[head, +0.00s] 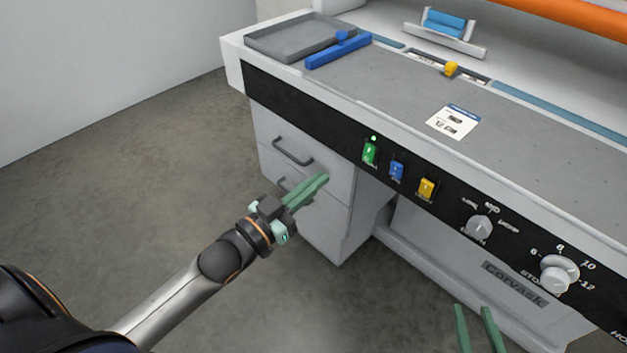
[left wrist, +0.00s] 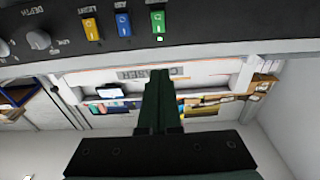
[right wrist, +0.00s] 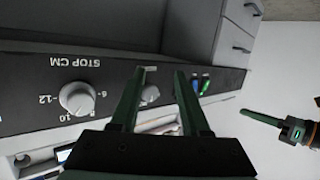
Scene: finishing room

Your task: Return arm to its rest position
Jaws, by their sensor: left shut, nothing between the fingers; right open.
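My left gripper (head: 324,178) has green fingers, shut and empty. In the head view it is in front of the machine's drawers, below the green switch (head: 370,151), and its fingers overlap the drawer handle area. In the left wrist view the shut fingers (left wrist: 159,75) point toward the green switch's side of the panel. My right gripper (head: 474,307) shows at the bottom right of the head view, fingers apart and empty. In the right wrist view its open fingers (right wrist: 158,75) stand before the black panel with the knobs. My left gripper also shows there at the right edge (right wrist: 242,112).
The grey machine (head: 420,95) carries a black panel with a blue switch (head: 397,171), a yellow switch (head: 427,188) and knobs (head: 559,273). A grey tray (head: 290,40) and a blue bar (head: 338,51) lie on top. The floor (head: 130,170) at left is clear.

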